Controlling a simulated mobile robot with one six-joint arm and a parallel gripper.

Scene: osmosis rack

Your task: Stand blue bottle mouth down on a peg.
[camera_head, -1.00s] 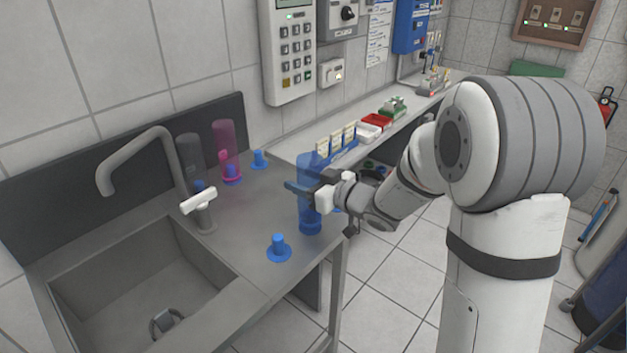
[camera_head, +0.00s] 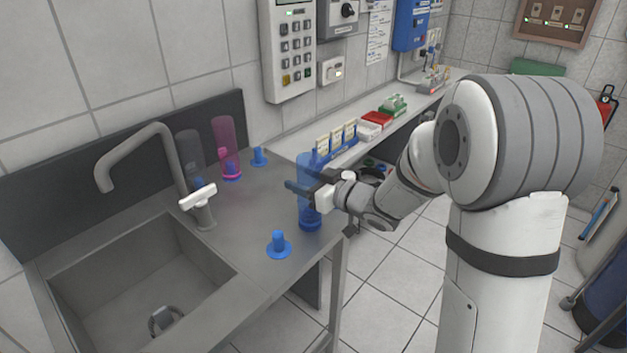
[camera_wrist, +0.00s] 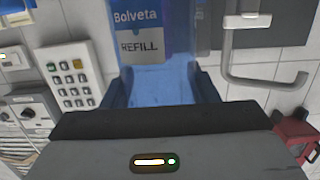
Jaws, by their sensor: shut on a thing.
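The translucent blue bottle (camera_head: 308,208) is roughly upright above or on the front right of the steel counter. My gripper (camera_head: 310,186) is shut around its middle. In the wrist view the blue bottle (camera_wrist: 155,75) lies between my gripper's fingers (camera_wrist: 160,90); its label reads upright while the room appears upside down. Its mouth is not clear, and I cannot tell whether its lower end touches anything. A bare blue peg (camera_head: 278,243) stands at the counter's front, left of the bottle. Another bare blue peg (camera_head: 259,157) is at the back.
A pink bottle (camera_head: 225,140) and a dark grey bottle (camera_head: 188,150) stand at the back left. The tap (camera_head: 150,135) arches over the sink (camera_head: 130,290). A narrow shelf (camera_head: 285,148) with trays and a card holder (camera_head: 335,143) runs behind my arm.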

